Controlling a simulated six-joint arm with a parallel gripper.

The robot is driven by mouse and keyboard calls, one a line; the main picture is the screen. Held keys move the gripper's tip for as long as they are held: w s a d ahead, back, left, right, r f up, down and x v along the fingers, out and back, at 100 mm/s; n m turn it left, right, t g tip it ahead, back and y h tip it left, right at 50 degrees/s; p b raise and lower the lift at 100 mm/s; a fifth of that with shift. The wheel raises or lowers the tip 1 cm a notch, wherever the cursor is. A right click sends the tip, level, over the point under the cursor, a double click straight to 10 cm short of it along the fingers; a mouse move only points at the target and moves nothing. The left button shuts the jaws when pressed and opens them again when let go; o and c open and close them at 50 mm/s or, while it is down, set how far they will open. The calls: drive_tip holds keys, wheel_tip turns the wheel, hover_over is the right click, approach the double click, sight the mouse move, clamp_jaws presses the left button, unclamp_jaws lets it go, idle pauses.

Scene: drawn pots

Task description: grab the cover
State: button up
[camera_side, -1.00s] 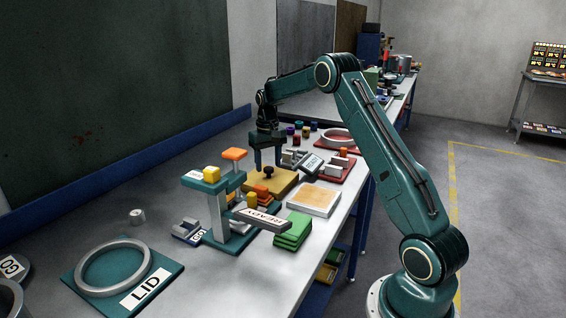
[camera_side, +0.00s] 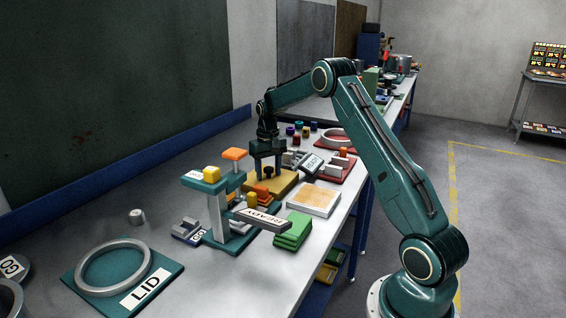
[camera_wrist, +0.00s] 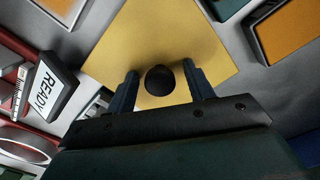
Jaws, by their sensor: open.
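The cover is a flat, square tan-yellow plate (camera_side: 286,182) with a round black knob at its middle, lying on the bench in the side view. In the wrist view the plate (camera_wrist: 160,35) fills the upper middle and the knob (camera_wrist: 160,80) is near the centre. My gripper (camera_side: 267,172) is low over the plate, pointing down. In the wrist view its two fingers (camera_wrist: 161,78) are apart, one on each side of the knob, with a gap on both sides. I cannot tell how far down the knob the fingertips reach.
A teal stand (camera_side: 217,205) with yellow and orange blocks stands at the front left. A READY sign (camera_side: 262,219), stacked green plates (camera_side: 293,231) and a pale tray (camera_side: 314,200) are close by. The teal LID mat (camera_side: 172,281) with a grey ring lies farther front left.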

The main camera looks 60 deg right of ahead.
sight(269, 168)
drive_tip(key=c, duration=1.1)
drive_tip(key=shift+r, duration=0.1)
drive_tip(key=shift+r, duration=1.95)
